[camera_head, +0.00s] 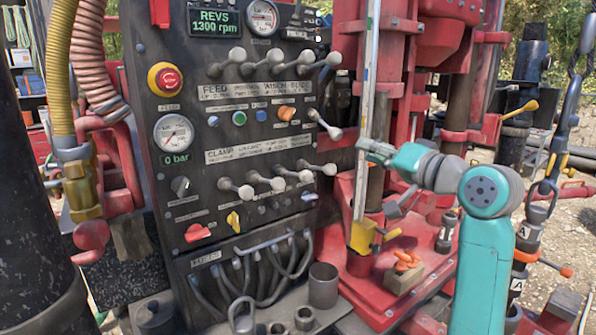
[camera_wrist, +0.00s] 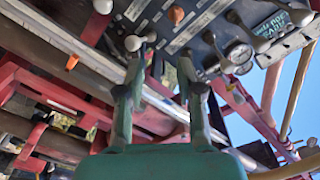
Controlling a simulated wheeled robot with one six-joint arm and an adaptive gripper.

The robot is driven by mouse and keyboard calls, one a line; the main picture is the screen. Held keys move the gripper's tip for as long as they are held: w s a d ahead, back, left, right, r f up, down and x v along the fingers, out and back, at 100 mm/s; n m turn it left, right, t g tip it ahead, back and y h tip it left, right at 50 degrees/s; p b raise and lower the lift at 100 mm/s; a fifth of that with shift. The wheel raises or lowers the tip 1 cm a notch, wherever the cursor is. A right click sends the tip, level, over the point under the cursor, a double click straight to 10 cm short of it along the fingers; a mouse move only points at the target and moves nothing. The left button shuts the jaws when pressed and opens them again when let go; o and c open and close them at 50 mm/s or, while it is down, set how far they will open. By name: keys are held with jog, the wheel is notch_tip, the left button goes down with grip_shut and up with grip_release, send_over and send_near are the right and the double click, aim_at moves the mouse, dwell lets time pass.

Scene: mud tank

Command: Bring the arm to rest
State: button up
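My arm, teal with grey joints, rises at the right in the head view. My gripper (camera_head: 366,146) points left towards the control panel (camera_head: 150,110), with its tip to the right of a grey-knobbed lever (camera_head: 326,126). In the wrist view the two fingers of my gripper (camera_wrist: 160,72) stand well apart, with nothing held between them. A pale lever knob (camera_wrist: 133,43) shows beyond the left fingertip; I cannot tell the distance between them.
The red rig mast with an upright steel rail (camera_head: 366,110) stands close to my gripper. Orange pieces (camera_head: 407,261) lie on a block below. The panel display (camera_head: 215,22) reads 1300 rpm; the lower gauge display (camera_head: 175,159) reads 0 bar.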

jog(key=s+d+f+m+t+h, duration=0.1)
jog(key=s+f+m+h, duration=0.2)
jog(key=f, duration=1.4)
jog(key=s+d+f+h, duration=0.1)
jog(key=s+f+h, duration=0.35)
jog(key=f, duration=1.25)
jog(key=s+d+f+h, duration=0.1)
jog(key=s+f, duration=1.3)
jog(key=s, duration=0.5)
jog(key=s+r+n+g+h, duration=0.1)
jog(key=s+n, duration=0.4)
jog(key=s, duration=2.6)
jog(key=shift+d+r, duration=0.3)
jog(key=shift+r, duration=0.2)
jog(key=shift+h, duration=0.25)
